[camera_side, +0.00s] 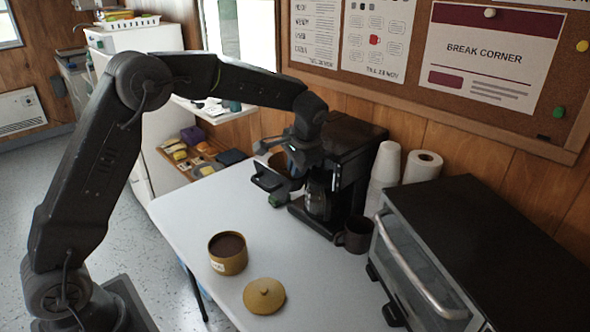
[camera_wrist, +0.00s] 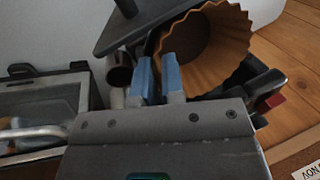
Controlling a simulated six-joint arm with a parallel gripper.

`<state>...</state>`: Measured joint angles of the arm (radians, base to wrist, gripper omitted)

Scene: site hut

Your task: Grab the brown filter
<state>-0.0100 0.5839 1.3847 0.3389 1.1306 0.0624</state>
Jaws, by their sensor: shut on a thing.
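The brown filter (camera_wrist: 228,42) is a pleated paper cup, seen large at the top of the wrist view with its open side showing. My gripper (camera_wrist: 158,78) has its two blue fingertips closed at the filter's near left edge, holding its wall. In the side view my gripper (camera_side: 297,163) is at the front left of the black coffee maker (camera_side: 347,160), at about the height of its upper part.
An open tan canister (camera_side: 228,262) with dark contents and its round lid (camera_side: 264,296) stand on the white table (camera_side: 185,225). A dark mug (camera_side: 355,236), paper cups (camera_side: 387,162), a paper roll (camera_side: 422,166) and a toaster oven (camera_side: 475,250) stand to the right.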

